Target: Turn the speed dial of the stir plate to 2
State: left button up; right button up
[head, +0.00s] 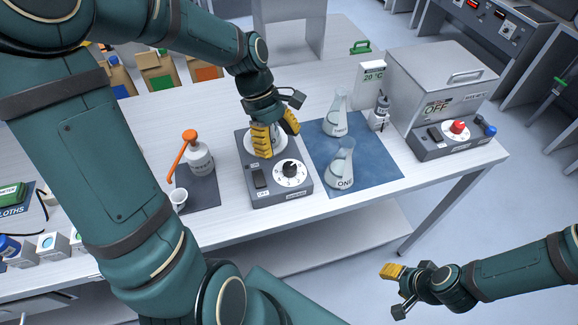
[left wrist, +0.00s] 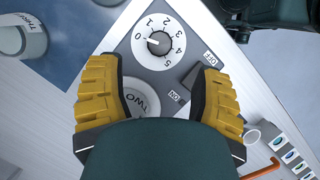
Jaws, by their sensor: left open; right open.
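The stir plate (head: 272,195) is a grey box with a round pale top, a rocker switch and a speed dial (head: 290,171). In the left wrist view the black dial knob (left wrist: 160,43) sits on a white disc numbered 0 to 5. Its small white mark appears to face 0. My left gripper (head: 276,135) is open, pointing down over the stir plate's top, behind the dial and apart from it. A flask labelled TWO (left wrist: 139,103) shows between its fingers in the left wrist view, partly hidden. My right gripper (head: 398,290) is open and empty, off the table's front edge.
Flask ONE (head: 342,168) and another flask (head: 336,122) stand on a blue mat (head: 375,178) right of the plate. A pump bottle (head: 200,157) and small cup (head: 178,200) are left. A grey bath (head: 440,85) with controls stands at the right.

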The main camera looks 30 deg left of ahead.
aim_at(289, 165)
pick_arm(q)
jog(key=b+x, duration=0.1)
jog(key=x, duration=0.6)
jog(key=shift+d+f, duration=0.1)
jog(key=shift+f, duration=0.25)
grip_shut()
